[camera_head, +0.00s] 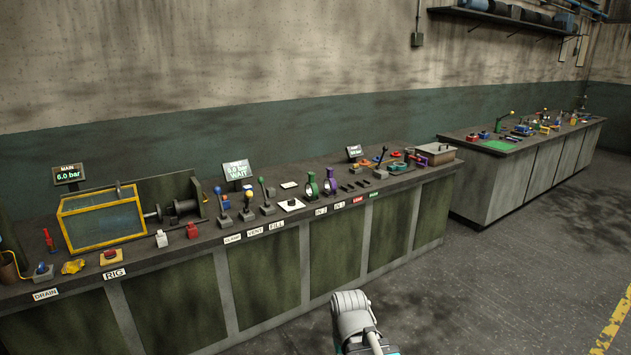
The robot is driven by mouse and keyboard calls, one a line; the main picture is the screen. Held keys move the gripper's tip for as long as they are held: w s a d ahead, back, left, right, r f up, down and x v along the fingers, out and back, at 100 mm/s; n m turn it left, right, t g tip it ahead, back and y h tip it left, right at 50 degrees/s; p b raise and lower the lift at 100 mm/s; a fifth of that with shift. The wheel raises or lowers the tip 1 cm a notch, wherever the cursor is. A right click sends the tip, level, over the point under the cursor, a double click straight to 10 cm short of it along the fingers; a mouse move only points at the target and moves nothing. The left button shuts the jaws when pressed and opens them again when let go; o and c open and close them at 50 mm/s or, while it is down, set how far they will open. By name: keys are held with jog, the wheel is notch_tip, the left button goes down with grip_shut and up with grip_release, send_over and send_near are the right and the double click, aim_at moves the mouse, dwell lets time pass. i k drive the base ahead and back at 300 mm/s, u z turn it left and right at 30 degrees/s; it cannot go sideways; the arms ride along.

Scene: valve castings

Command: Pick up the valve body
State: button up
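A dark grey flanged casting (180,210), which looks like the valve body, lies on its side on the near bench, at the right end of a yellow-framed clear box (103,217). A green panel stands behind it. I cannot tell whether the casting is clamped there. A grey-white rounded part of my own arm shows at the bottom centre, in front of the bench and well away from the casting. My gripper's fingers do not show.
The long near bench (260,290) carries coloured levers, valves, labels and small displays. A lidded grey box (435,153) stands at its right end. A second bench (515,180) with small parts stands farther right. The floor (480,300) in front is clear.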

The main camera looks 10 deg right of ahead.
aim_at(310, 175)
jog(key=i, duration=1.35)
jog(key=z, duration=0.2)
